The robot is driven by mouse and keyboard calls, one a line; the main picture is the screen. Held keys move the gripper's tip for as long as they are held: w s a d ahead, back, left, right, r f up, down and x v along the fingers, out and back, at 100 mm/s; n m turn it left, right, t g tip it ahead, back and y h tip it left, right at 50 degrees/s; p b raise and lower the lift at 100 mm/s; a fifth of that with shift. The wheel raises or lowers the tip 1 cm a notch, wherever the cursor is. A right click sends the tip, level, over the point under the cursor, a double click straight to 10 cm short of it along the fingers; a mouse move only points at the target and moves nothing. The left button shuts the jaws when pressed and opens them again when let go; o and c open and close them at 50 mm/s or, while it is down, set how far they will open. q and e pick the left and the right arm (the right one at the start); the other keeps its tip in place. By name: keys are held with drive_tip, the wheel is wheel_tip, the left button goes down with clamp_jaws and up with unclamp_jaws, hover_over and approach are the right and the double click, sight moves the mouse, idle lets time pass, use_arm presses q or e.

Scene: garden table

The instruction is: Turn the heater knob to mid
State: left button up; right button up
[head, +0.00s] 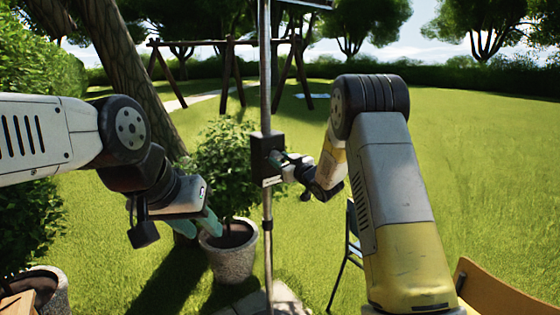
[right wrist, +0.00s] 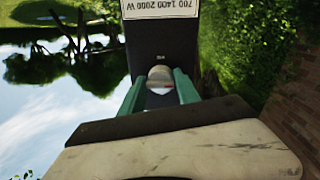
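The dark heater control box (head: 266,158) is fixed to a thin upright pole in the middle of the head view. In the right wrist view its front (right wrist: 143,40) carries a white label ending in "2000 W". The round silvery heater knob (right wrist: 160,77) sits below the label. My right gripper (head: 284,161) is at the box, its green fingers on both sides of the knob and seemingly closed on it. The box and arm hide the knob in the head view. My left gripper (head: 213,230) hangs empty by the potted plant, its two green fingers apart.
The pole (head: 267,240) runs down to a stone base. A potted plant (head: 232,255) stands close behind my left gripper. A chair (head: 352,235) is right of the pole, and a wooden chair back (head: 500,293) is at the lower right.

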clamp_jaws()
drive_tip(key=shift+n, duration=0.3)
drive_tip(key=n, duration=0.3)
drive_tip(key=shift+n, duration=0.3)
drive_tip(key=n, duration=0.3)
drive_tip(key=shift+f+n, duration=0.1)
drive_tip(key=shift+n, duration=0.3)
drive_tip(key=n+y, duration=0.1)
drive_tip(key=n, duration=0.4)
drive_tip(key=shift+n, duration=0.4)
drive_tip(key=n, duration=0.5)
drive_tip(key=shift+n, duration=0.5)
drive_tip(key=shift+f, duration=0.1)
